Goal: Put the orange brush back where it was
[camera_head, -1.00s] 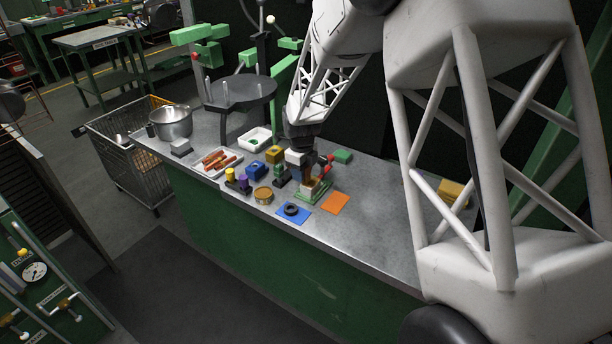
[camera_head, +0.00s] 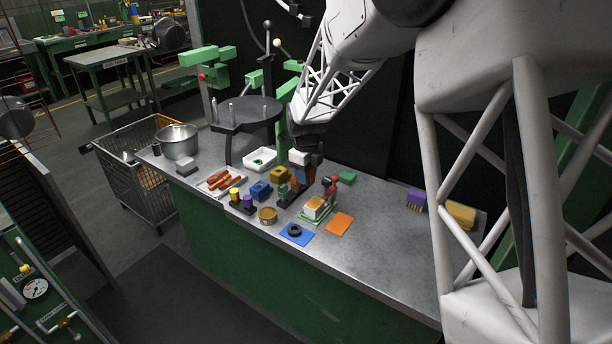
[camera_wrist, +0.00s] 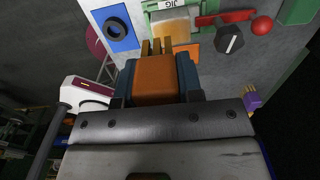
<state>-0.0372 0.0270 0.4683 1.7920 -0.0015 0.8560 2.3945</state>
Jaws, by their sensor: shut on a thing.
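My gripper (camera_wrist: 152,82) is shut on the orange brush (camera_wrist: 156,78). In the wrist view the orange body sits between two blue-grey fingers, with its tan bristles (camera_wrist: 157,46) pointing away from the wrist. In the head view my gripper (camera_head: 303,176) is above the bench, just left of and behind the green jig (camera_head: 316,211). The held brush is small and partly hidden there. A purple brush (camera_head: 416,200) with bristles down stands at the bench's right side, next to a yellow block (camera_head: 461,214) partly hidden by my arm.
The jig, with its red clamp (camera_head: 331,187), holds a pale block. A blue pad (camera_head: 286,237) with a black ring and an orange pad (camera_head: 339,223) lie in front. Colored blocks and a sausage tray (camera_head: 208,188) crowd the left. Bench right of the orange pad is clear.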

